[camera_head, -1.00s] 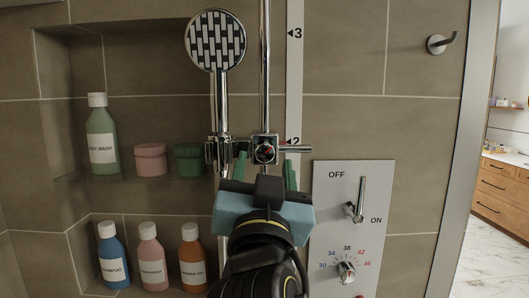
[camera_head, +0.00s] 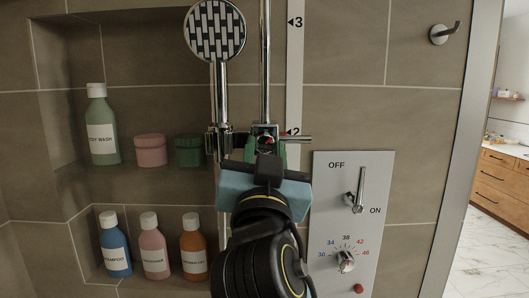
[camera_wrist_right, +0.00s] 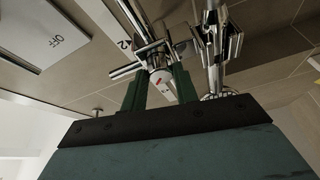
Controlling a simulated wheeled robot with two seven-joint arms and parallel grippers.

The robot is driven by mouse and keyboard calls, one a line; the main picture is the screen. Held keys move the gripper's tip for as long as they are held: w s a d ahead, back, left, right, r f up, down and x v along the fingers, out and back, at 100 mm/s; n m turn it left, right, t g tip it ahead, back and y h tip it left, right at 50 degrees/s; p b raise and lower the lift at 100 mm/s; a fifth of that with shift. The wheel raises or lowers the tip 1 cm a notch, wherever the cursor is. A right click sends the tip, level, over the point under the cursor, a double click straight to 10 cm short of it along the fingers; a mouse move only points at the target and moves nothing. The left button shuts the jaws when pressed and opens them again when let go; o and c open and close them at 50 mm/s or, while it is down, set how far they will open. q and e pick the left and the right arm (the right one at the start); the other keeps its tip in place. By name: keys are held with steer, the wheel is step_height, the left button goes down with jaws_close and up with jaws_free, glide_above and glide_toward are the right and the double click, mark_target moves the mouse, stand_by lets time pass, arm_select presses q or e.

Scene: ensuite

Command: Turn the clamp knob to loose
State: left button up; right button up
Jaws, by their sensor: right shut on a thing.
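The clamp (camera_head: 238,139) is a chrome slider on the vertical shower rail (camera_head: 264,70), level with the scale mark 2. Its knob (camera_head: 267,140) faces me and shows a little red; the knob also shows in the right wrist view (camera_wrist_right: 161,86), pale with a red mark. My right gripper (camera_head: 264,150), with green fingers, is shut on the knob, one finger on each side, as the right wrist view (camera_wrist_right: 160,88) shows. The gripper body hides the lower rail. My left gripper is not in view.
The hand shower (camera_head: 215,30) hangs in its holder left of the rail. A control panel (camera_head: 330,215) with lever and dial stands close on the right. Niche shelves at left hold several bottles (camera_head: 102,130) and two jars (camera_head: 150,150). A hook (camera_head: 445,33) is at upper right.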

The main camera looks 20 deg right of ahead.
steer(key=shift+n, duration=0.3)
steer(key=n+p, duration=0.1)
steer(key=n+y, duration=0.1)
steer(key=shift+d+r+n+y+p, duration=0.1)
steer(key=shift+d+n+y+p, duration=0.05)
steer(key=shift+n+y+p, duration=0.2)
steer(key=n+y+p, duration=0.2)
steer(key=n+p, duration=0.2)
steer(key=n+y+p, duration=0.2)
steer(key=n+p, duration=0.2)
steer(key=n, duration=0.1)
steer(key=n+g+y+p, duration=0.1)
steer(key=n+y+p, duration=0.1)
steer(key=n+p, duration=0.2)
steer(key=shift+s+d+r+n+p, duration=0.1)
steer(key=shift+d+r+n+p, duration=0.2)
steer(key=shift+r+p, duration=0.1)
steer(key=shift+n+y+p, duration=0.35)
steer(key=shift+n+p, duration=0.05)
steer(key=shift+n, duration=0.55)
steer(key=shift+n+g+y, duration=0.3)
steer(key=shift+n+g, duration=0.7)
steer(key=shift+n, duration=1)
steer(key=shift+d, duration=0.1)
steer(key=o, duration=1)
steer(key=shift+c, duration=0.2)
steer(key=shift+s, duration=0.15)
